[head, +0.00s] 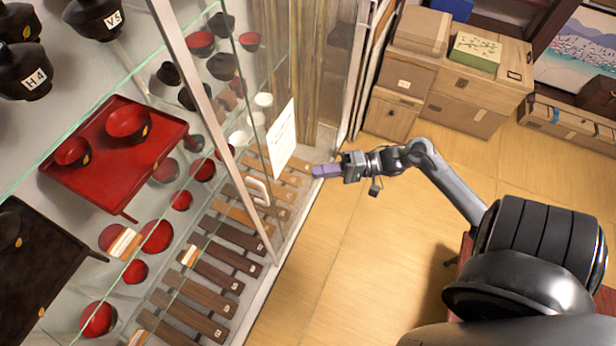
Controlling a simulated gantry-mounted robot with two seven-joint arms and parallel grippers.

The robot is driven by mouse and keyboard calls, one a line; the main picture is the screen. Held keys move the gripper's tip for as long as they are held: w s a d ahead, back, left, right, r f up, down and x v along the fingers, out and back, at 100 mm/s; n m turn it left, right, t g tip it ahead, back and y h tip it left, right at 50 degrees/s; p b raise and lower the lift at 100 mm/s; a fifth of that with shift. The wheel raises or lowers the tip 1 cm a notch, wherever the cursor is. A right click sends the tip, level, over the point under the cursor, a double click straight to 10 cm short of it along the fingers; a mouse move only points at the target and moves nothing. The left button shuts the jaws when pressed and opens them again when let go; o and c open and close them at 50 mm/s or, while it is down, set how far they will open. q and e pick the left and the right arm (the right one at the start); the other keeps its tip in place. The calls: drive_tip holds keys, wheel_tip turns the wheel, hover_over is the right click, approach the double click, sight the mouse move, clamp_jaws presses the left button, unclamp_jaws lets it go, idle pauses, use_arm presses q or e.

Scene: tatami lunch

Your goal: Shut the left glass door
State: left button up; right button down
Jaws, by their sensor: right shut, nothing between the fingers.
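A glass-fronted cabinet takes up the left side of the head view. I cannot tell for sure how far the left glass door stands open. My right gripper (322,171) is shut and empty, with purple fingertips. My left gripper is out of view.
Red bowls, a red tray (95,185), black lidded bowls and wooden slatted racks (205,322) fill the cabinet. Stacked wooden boxes (470,105) stand at the back, right of the cabinet. The tatami floor (345,265) in front of the cabinet is clear.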

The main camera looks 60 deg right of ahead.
drive_tip(key=s+a+x, duration=0.2)
drive_tip(key=x, duration=1)
drive_tip(key=shift+p, duration=0.45)
